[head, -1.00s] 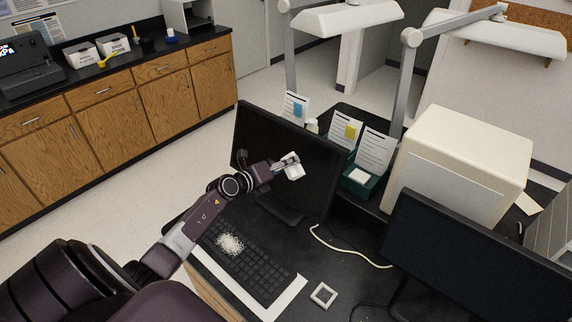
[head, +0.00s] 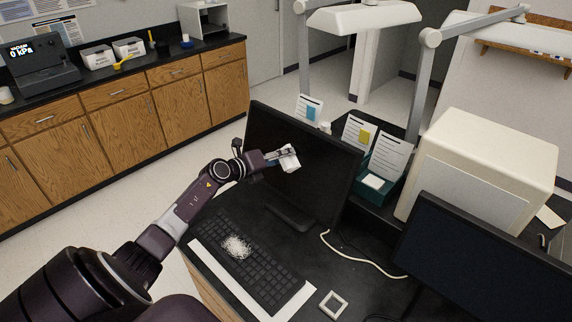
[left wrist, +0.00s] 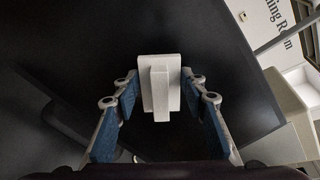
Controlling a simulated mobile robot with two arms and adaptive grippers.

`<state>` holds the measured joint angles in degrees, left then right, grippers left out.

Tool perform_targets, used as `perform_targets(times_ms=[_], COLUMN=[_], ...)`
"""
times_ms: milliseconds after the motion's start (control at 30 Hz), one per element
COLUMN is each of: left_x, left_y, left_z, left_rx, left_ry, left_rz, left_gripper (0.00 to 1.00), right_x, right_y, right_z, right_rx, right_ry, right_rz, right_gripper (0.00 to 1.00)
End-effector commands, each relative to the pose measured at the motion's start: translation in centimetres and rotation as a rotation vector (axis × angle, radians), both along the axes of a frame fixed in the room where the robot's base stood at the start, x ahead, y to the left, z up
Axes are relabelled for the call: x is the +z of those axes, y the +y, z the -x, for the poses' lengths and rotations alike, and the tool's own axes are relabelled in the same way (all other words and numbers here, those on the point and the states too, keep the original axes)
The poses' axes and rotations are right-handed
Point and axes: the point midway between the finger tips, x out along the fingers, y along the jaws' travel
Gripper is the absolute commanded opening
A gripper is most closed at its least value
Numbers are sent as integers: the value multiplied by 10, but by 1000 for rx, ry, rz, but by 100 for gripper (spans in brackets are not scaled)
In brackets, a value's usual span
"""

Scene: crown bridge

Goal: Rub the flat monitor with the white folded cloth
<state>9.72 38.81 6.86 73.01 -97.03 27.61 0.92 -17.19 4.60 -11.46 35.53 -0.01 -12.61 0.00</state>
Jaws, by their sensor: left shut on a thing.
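The flat black monitor (head: 325,185) stands tilted in the head view behind the keyboard. My left gripper (head: 284,157) is in front of its screen, left of the middle and in the upper half. It is shut on the white folded cloth (head: 290,163). In the left wrist view the cloth (left wrist: 160,88) sits between the fingers of the gripper (left wrist: 160,100), with the dark screen (left wrist: 215,60) right behind it. I cannot tell for sure whether the cloth touches the screen. My right gripper is not in view.
A keyboard (head: 262,270) with a pile of white bits (head: 236,246) lies before the monitor. A white square frame (head: 333,304) and a pale cable (head: 360,262) lie to the right. A second monitor (head: 480,260) and a cream box (head: 485,170) stand at right.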

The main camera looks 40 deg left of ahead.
Motion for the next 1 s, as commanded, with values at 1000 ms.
perform_targets(times_ms=[1000], left_x=[4], left_y=[42], left_z=[2], left_rx=[2], left_ry=[-1], left_rz=[-1], left_gripper=[20], right_x=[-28], right_y=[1], right_z=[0], right_rx=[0], right_ry=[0], right_rz=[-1], right_gripper=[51])
